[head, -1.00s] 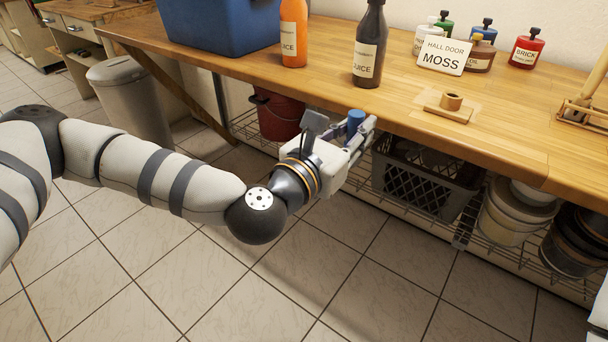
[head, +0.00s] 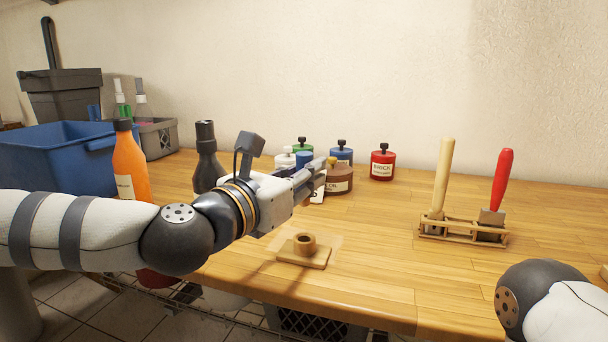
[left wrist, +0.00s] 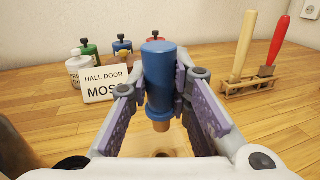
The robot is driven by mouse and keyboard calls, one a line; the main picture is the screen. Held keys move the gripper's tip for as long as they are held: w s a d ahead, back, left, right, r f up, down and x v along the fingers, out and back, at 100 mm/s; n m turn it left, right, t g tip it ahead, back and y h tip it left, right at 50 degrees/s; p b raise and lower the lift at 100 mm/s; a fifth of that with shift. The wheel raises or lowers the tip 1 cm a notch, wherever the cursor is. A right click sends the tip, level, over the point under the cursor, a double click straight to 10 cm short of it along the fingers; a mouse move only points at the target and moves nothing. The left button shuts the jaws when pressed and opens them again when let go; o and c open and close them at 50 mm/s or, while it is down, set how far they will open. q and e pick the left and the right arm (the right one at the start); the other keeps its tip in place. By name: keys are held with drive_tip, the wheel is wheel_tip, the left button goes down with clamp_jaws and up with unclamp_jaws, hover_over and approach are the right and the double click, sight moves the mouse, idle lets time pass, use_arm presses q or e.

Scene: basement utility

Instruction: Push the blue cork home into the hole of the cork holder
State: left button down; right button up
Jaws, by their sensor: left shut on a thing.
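My left gripper (head: 308,180) is shut on the blue cork (head: 304,158), which stands upright between the fingers. In the left wrist view the blue cork (left wrist: 158,75) shows a wide blue top and a narrower tan lower end, clear of the fingers below. The cork holder (head: 316,261) is a small wooden block with a round collar and a hole, on the workbench. My gripper and the cork are above the bench, higher in the head view than the holder. My right gripper is out of the picture.
Paint bottles (head: 382,163) and dark and orange bottles (head: 130,165) stand behind and left of my left arm. A blue bin (head: 55,155) is at far left. A wooden rack (head: 463,231) with two handled tools stands right.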

sight(301, 205)
use_arm(q)
wheel_tip(301, 205, down, 5)
drive_tip(key=shift+w+r+b, duration=0.1)
drive_tip(key=shift+b, duration=0.7)
drive_tip(key=shift+f, duration=0.25)
drive_tip(key=shift+r, duration=0.25)
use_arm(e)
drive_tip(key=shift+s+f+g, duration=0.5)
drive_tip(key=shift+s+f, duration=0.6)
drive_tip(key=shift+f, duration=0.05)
use_arm(q)
drive_tip(key=shift+f, duration=0.15)
drive_tip(key=shift+f+b, duration=0.45)
drive_tip(key=shift+f, duration=0.35)
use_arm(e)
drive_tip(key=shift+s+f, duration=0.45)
use_arm(q)
drive_tip(key=shift+f, duration=0.15)
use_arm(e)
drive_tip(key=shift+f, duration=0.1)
